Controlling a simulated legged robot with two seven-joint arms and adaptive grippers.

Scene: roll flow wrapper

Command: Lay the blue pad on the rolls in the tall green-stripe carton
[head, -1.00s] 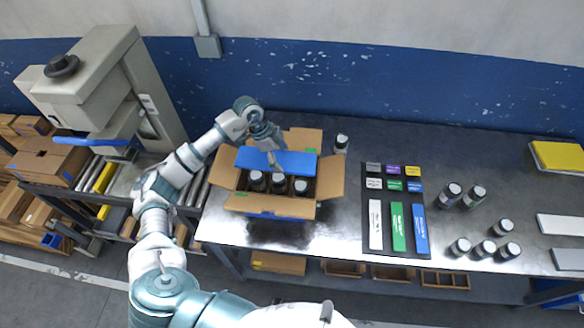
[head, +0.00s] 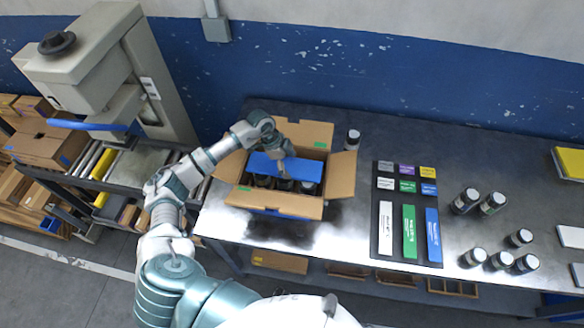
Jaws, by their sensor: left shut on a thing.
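The open brown carton (head: 282,206) stands on the left part of the table with its flaps spread and small green marks on them. Several dark rolls with pale tops (head: 285,184) stand inside it. The blue pad (head: 303,171) is in my left gripper (head: 281,166), which is shut on it from above. The pad is within the carton's opening, over the back part and partly covering the rolls. Whether it touches the rolls cannot be told. My right gripper is not in view.
A dark mat (head: 383,262) with small coloured blocks and long white, green and blue bars lies right of the carton. Several loose rolls (head: 498,260) stand farther right, and one roll (head: 352,139) stands behind the carton's right flap. A machine (head: 110,60) and roller conveyor are at left.

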